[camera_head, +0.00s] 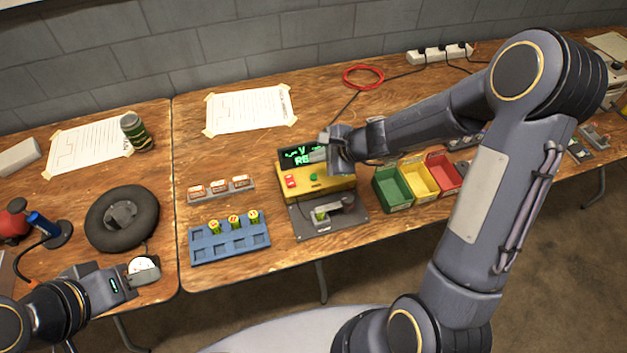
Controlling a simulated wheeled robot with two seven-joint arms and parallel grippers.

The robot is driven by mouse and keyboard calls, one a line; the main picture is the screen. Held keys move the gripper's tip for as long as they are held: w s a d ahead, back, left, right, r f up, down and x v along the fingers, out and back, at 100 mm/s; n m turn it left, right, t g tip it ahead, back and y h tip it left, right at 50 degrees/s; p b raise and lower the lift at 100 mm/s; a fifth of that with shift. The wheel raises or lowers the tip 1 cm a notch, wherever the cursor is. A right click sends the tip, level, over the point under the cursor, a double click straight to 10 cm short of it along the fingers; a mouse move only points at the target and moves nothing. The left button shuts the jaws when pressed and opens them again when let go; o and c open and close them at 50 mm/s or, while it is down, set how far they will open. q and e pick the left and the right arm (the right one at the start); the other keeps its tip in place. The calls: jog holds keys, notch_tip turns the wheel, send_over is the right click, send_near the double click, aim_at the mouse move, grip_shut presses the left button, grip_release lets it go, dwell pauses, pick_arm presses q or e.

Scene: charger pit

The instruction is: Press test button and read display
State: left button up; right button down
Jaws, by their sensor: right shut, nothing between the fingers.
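A yellow tester (330,185) stands on the middle table. Its dark display (294,156) shows green characters that look like "-V" above "RE"; the rest is behind my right gripper. On its front are a red switch or button (291,182) and a green button (313,177). A grey plate (310,225) with a small fixture lies in front of it. My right gripper (322,152) is shut and empty, in front of or over the display; contact cannot be told. My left gripper (148,268) is at the lower left, by a white round thing (138,264); its fingers are unclear.
A blue tray (229,253) holds several yellow-green cells. Green, yellow and red bins (393,187) stand right of the tester. A black round pad (122,218), a can (134,131), a red cable (363,77) and a power strip (440,53) lie around. My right arm crosses the right side.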

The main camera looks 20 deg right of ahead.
jog(key=b, duration=0.3)
send_over(318, 180)
notch_tip(318, 180, down, 4)
jog(key=shift+f, duration=0.1)
jog(key=shift+f+b, duration=0.25)
jog(key=shift+b, duration=0.05)
dwell(1.5)
jog(key=shift+f+b, duration=0.4)
jog(key=shift+b, duration=0.1)
jog(key=shift+f+b, duration=0.4)
jog(key=shift+b, duration=0.1)
dwell(0.5)
jog(key=shift+r, duration=0.1)
jog(key=shift+r+p, duration=0.7)
jog(key=shift+r, duration=0.05)
